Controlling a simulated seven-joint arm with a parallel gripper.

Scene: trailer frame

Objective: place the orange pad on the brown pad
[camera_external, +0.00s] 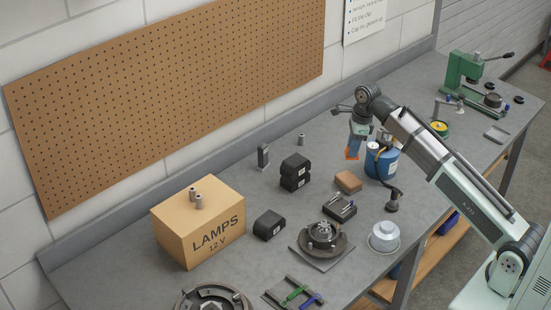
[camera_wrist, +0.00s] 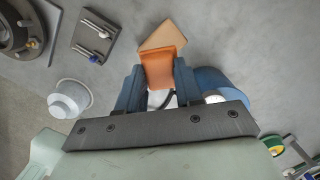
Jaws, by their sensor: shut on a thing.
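The orange pad (camera_wrist: 162,65) is between the two fingers of my gripper (camera_wrist: 157,88) in the wrist view, and my gripper is shut on it. In the external view the orange pad (camera_external: 353,148) hangs tilted below my gripper (camera_external: 360,130), above the bench. The brown pad (camera_external: 348,182) lies on the bench, below and slightly left of the orange pad. In the wrist view the brown pad (camera_wrist: 163,35) shows just beyond the orange pad, which covers part of it.
A blue can (camera_external: 381,163) stands right of the brown pad, close to my gripper. Black blocks (camera_external: 295,172) stand to its left. A dark fixture with rods (camera_external: 340,207) lies in front of it. A lamps box (camera_external: 200,226) is farther left.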

